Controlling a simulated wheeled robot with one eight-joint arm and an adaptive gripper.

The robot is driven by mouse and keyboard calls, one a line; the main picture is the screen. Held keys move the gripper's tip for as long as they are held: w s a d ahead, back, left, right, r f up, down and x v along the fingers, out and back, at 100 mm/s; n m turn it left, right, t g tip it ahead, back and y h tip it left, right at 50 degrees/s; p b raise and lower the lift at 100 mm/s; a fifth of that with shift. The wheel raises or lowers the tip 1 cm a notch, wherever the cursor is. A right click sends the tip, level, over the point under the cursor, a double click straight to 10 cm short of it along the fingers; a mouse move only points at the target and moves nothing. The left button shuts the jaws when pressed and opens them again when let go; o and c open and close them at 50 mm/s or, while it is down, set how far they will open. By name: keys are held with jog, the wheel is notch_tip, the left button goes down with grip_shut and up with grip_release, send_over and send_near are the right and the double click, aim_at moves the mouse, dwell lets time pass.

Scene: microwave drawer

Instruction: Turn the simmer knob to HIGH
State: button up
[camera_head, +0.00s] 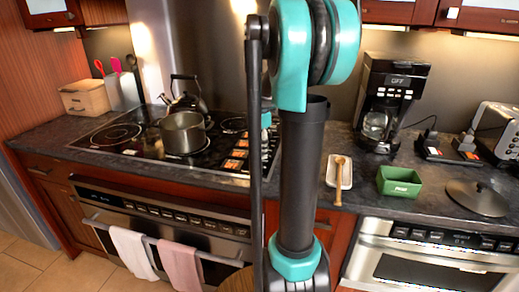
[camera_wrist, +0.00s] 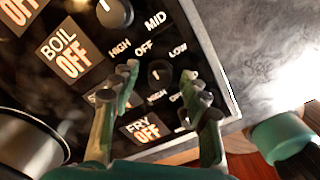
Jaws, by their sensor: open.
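The cooktop's knob panel (camera_wrist: 215,62) fills the middle of the wrist view. A dark round knob (camera_wrist: 160,72) with a white mark lies between and just beyond the fingertips of my gripper (camera_wrist: 163,88), which is open and empty. A label starting with S beside this knob is mostly hidden by the left finger. HIGH, OFF and LOW are printed around it. Another knob (camera_wrist: 115,10) is at the top, nearest the BOIL display (camera_wrist: 66,52), which reads OFF. The FRY display (camera_wrist: 143,131) also reads OFF. In the head view my arm hides part of the panel.
A steel pot (camera_head: 183,132) and a kettle (camera_head: 186,93) stand on the cooktop (camera_head: 110,152); the pot's rim also shows left of my gripper in the wrist view (camera_wrist: 28,138). A spoon rest (camera_head: 340,176), green box (camera_head: 399,182) and coffee maker (camera_head: 391,90) are to the right.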

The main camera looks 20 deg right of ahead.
grip_shut()
